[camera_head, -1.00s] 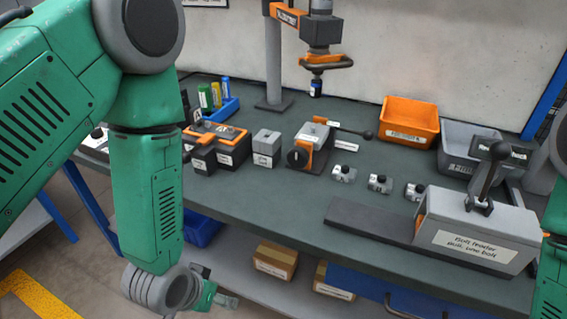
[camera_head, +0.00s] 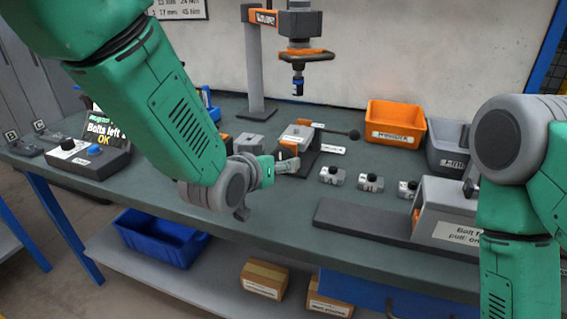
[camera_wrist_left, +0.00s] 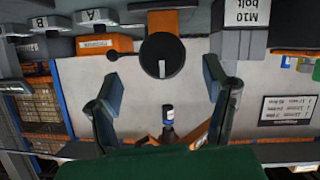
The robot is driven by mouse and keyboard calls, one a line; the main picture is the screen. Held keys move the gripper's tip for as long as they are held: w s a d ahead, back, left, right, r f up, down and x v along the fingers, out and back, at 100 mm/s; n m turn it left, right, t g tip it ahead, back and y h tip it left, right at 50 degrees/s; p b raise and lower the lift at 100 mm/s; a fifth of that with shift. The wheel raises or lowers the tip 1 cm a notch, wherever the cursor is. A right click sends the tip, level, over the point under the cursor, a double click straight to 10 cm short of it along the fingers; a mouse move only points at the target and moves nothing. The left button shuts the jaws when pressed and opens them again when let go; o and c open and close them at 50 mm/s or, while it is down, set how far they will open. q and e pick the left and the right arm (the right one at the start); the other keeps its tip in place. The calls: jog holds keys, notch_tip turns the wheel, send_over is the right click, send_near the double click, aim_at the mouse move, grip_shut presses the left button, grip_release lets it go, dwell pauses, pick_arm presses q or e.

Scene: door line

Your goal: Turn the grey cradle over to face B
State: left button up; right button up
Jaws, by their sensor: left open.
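The grey cradle (camera_head: 297,132) sits in an orange and dark mount at the middle of the bench; a black ball-ended lever (camera_head: 353,134) points right from it. Its white labels are too small to read, so I cannot tell which face is up. The fingers look apart from the knob. My right gripper is outside the view.
Several small grey blocks (camera_head: 370,183) stand right of the cradle. A grey block (camera_head: 249,143) stands to its left. A tool hangs from a post (camera_head: 256,60) behind. An orange bin (camera_head: 396,123) and a long dark plate (camera_head: 360,219) are at the right.

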aim_at(280, 160)
pick_arm(q)
jog(key=b+x, duration=0.1)
jog(key=x, duration=0.4)
jog(key=shift+w+f, duration=0.2)
jog(key=shift+w, duration=0.15)
jog(key=c, duration=1.2)
